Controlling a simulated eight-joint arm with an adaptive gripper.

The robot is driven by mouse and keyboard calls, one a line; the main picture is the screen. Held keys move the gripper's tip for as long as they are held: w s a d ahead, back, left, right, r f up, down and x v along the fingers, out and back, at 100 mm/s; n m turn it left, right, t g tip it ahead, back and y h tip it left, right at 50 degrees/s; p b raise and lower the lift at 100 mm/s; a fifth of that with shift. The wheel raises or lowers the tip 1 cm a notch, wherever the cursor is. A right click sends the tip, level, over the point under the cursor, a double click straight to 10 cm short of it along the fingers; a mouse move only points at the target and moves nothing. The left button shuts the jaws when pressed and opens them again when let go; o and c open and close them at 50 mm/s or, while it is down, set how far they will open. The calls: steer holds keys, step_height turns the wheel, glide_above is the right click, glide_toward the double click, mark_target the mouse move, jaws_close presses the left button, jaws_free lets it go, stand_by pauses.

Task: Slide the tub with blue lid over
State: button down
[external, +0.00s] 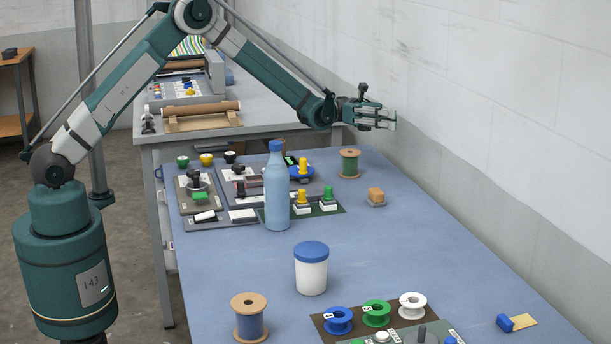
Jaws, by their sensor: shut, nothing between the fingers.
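The tub with blue lid (311,274) is a white cylinder standing upright on the blue table, in the lower middle of the external view. Its lid is on. My gripper (393,121) is well above the table towards the far right, near the wall. It is shut and empty, and apart from the tub. Nothing hides the tub.
A tall blue bottle (278,190) stands behind the tub. A spool with blue thread (249,318) is in front left, and a dark mat (326,322) with several coloured reels lies front right. Free table (430,250) lies to the tub's right.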

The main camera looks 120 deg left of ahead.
mark_target(311, 256)
steer(key=w+d+r+n+t+y+p, duration=0.15)
steer(key=w+d+r+n+y, duration=0.3)
steer(key=w, duration=0.45)
steer(key=w+d+r+n+t+y+p, duration=0.1)
steer(key=w+d+r+n+t, duration=0.3)
steer(key=w+d, duration=0.4)
steer(key=w+d+r+n+t+y+p, duration=0.1)
steer(key=w+d+r+n+y, duration=0.25)
steer(key=w+r, duration=0.4)
steer(key=w+d+f+n+g+y+p, duration=0.3)
steer(key=w+d+f+n+g+y, duration=0.2)
steer(key=w+d+n+y, duration=0.6)
steer(key=s+d+f+n+g+h+p, duration=0.35)
steer(key=d+f+n+g, duration=0.6)
steer(key=d+f, duration=0.6)
steer(key=s+d+f+g+h+p, duration=0.1)
steer(key=s+d+g+p, duration=0.1)
steer(key=s+d+g, duration=0.3)
steer(key=s+d+f+g+h+p, duration=0.1)
steer(key=s+d+g, duration=0.4)
steer(key=s+d, duration=0.9)
steer(key=d+n+h+p, duration=0.1)
steer(key=d, duration=0.4)
steer(key=shift+d, duration=0.4)
